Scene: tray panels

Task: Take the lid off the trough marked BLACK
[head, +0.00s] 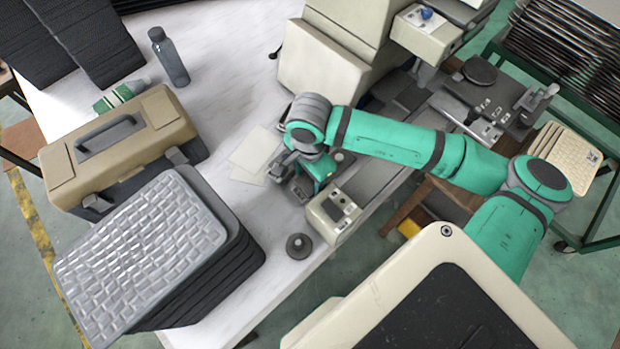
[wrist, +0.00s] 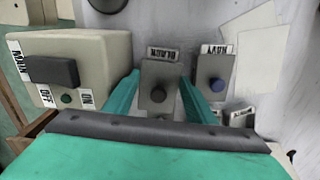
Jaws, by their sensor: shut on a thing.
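My gripper (wrist: 157,98) has its two teal fingers on either side of the grey lid (wrist: 150,98) with a dark knob (wrist: 158,93), next to the upside-down BLACK label (wrist: 163,53). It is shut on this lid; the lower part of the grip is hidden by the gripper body. I cannot tell whether the lid is clear of its trough. In the head view my gripper (head: 308,172) is low over the table's right side, and the lid is too small to make out.
A lid with a blue knob (wrist: 216,86), marked NAVY, stands close to the right finger. A beige switch box (head: 333,215) stands close by. A dark round piece (head: 299,245) lies in front. A toolbox (head: 120,150) and stacked trays (head: 140,250) fill the left.

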